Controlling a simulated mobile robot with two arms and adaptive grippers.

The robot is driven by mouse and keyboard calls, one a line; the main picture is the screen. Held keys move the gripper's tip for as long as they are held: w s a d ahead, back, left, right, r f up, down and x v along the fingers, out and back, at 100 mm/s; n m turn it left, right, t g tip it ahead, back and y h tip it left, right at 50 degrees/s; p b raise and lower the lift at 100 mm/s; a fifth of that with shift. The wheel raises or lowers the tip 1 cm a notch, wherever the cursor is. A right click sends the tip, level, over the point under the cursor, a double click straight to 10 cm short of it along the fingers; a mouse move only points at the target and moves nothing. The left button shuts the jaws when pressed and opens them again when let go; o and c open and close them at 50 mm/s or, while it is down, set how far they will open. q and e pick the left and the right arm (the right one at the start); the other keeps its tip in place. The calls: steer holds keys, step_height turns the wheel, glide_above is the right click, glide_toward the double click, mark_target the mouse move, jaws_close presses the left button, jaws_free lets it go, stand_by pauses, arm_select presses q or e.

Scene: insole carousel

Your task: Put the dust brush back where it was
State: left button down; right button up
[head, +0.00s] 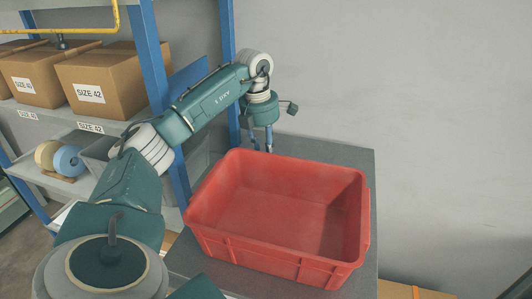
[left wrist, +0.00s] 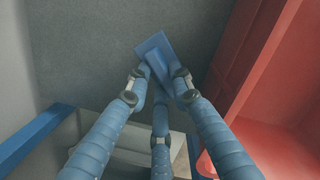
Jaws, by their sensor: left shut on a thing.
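The dust brush (left wrist: 152,46), a flat blue piece with a blue handle, shows at the upper middle of the left wrist view. My left gripper (left wrist: 160,75) is shut on it, with its blue fingers around the handle. The brush is over the grey tabletop, beside the red bin; whether it touches the surface I cannot tell. In the head view my left gripper (head: 262,146) points down behind the far rim of the red bin, which hides the brush. My right gripper is not in view.
The empty red bin (head: 207,189) stands on the grey table (head: 345,158), close to my left gripper. A shelf rack with blue posts (head: 152,60) stands left, holding cardboard boxes (head: 35,88) and round rolls (head: 68,160). Bare tabletop lies behind the bin.

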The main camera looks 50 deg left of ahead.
arm_select(q)
steer(key=shift+f, duration=0.15)
steer(key=c, duration=1.5)
jaws_free()
steer(key=shift+c, duration=0.2)
